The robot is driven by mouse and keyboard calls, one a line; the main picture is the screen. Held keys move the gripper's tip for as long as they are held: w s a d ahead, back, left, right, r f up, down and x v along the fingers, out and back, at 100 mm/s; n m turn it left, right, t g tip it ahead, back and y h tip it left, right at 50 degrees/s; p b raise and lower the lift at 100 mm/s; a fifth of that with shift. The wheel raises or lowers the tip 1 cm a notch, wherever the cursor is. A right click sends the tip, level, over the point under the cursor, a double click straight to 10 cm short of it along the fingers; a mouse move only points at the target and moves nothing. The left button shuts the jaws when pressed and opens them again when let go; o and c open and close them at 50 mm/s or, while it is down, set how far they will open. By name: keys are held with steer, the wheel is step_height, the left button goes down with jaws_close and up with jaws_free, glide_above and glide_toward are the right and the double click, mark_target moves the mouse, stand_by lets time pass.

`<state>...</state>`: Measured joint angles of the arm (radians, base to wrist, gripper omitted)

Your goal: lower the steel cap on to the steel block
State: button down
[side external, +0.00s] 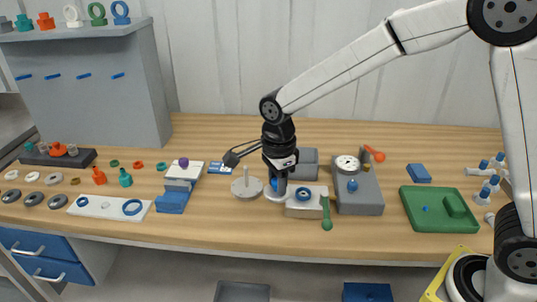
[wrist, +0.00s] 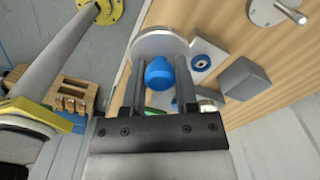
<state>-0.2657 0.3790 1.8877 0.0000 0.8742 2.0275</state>
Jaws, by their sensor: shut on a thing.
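The steel cap is a pale round disc with a blue knob. In the side view the cap (side external: 274,196) is at the middle of the bench, partly hidden by my gripper (side external: 276,182). In the wrist view the disc (wrist: 150,42) lies past my fingertips, and my gripper (wrist: 160,75) is shut on its blue knob (wrist: 159,73). The steel block (side external: 303,209) is a pale block with a blue ring on its top. It stands just right of the cap in the side view, and it also shows right of the disc in the wrist view (wrist: 212,48). The cap's height above the bench is unclear.
A disc with an upright post (side external: 247,187) stands to the left. A grey block (side external: 304,163) is behind the steel block. A green-handled tool (side external: 326,214) and a grey box with a dial (side external: 359,199) are close on the right. The front bench edge is fairly clear.

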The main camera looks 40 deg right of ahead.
steer(key=shift+r, duration=0.1)
steer(key=w+d+f+m, duration=0.1)
steer(key=d+f, duration=0.1)
steer(key=d, duration=0.3)
steer(key=w+d+f+m, duration=0.2)
steer(key=d, duration=0.3)
steer(key=w+d+f+m, duration=0.1)
steer(key=w+d+f, duration=0.1)
steer(key=d, duration=0.2)
steer(key=shift+w+d+f+m, duration=0.1)
steer(key=shift+d+f+m, duration=0.2)
steer(key=shift+d, duration=0.1)
steer(key=shift+f, duration=0.25)
steer(key=shift+f, duration=2.15)
steer(key=shift+f, duration=0.1)
steer(key=shift+c, duration=1.5)
jaws_free()
